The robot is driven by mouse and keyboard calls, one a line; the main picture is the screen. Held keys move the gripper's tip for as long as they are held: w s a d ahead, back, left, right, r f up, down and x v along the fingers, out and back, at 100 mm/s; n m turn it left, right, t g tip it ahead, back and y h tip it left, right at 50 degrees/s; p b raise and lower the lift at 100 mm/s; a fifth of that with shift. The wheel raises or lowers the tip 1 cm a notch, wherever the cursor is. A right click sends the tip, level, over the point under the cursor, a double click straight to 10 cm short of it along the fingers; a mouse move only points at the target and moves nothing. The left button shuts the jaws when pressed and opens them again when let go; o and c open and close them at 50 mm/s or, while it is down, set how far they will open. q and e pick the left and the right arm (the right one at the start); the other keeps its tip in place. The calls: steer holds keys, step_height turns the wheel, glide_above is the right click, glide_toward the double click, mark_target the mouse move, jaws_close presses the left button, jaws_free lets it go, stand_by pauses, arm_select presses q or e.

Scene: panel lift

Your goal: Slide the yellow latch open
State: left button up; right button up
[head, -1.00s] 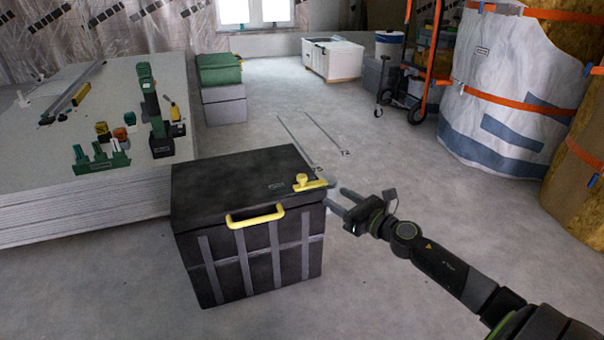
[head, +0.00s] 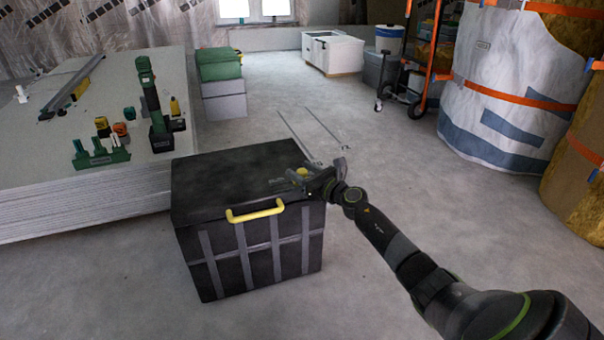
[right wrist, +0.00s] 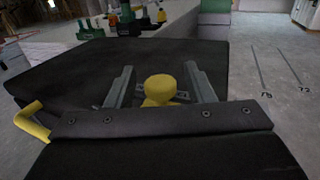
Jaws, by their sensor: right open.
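A black chest (head: 240,235) with grey straps and a yellow front handle (head: 255,211) stands on the floor with its lid down. The yellow latch (head: 303,172) is on the lid's right end, mostly hidden behind my right gripper in the head view. In the right wrist view its round yellow knob (right wrist: 159,87) stands between the two fingers. My right gripper (head: 285,181) is open over the lid, with a finger on each side of the knob and gaps showing beside it. It also shows in the right wrist view (right wrist: 160,82). My left gripper is out of view.
A stack of boards (head: 85,200) with a green drill (head: 155,105) and small tools on it stands left of the chest. Green and grey cases (head: 222,82) stand behind. A hand truck (head: 420,85) and a wrapped bundle (head: 500,85) are at the right. The floor right of the chest is clear.

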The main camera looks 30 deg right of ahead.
steer(key=shift+w, duration=0.15)
jaws_close()
steer(key=shift+w+a+r+p, duration=0.1)
steer(key=shift+w+a+p, duration=0.05)
steer(key=shift+a+p, duration=0.35)
steer(key=shift+w+a+r+p, duration=0.1)
steer(key=shift+a+p, duration=0.15)
steer(key=shift+a, duration=0.7)
steer(key=shift+f, duration=0.2)
jaws_free()
steer(key=shift+w+a, duration=0.1)
steer(key=shift+a, duration=0.05)
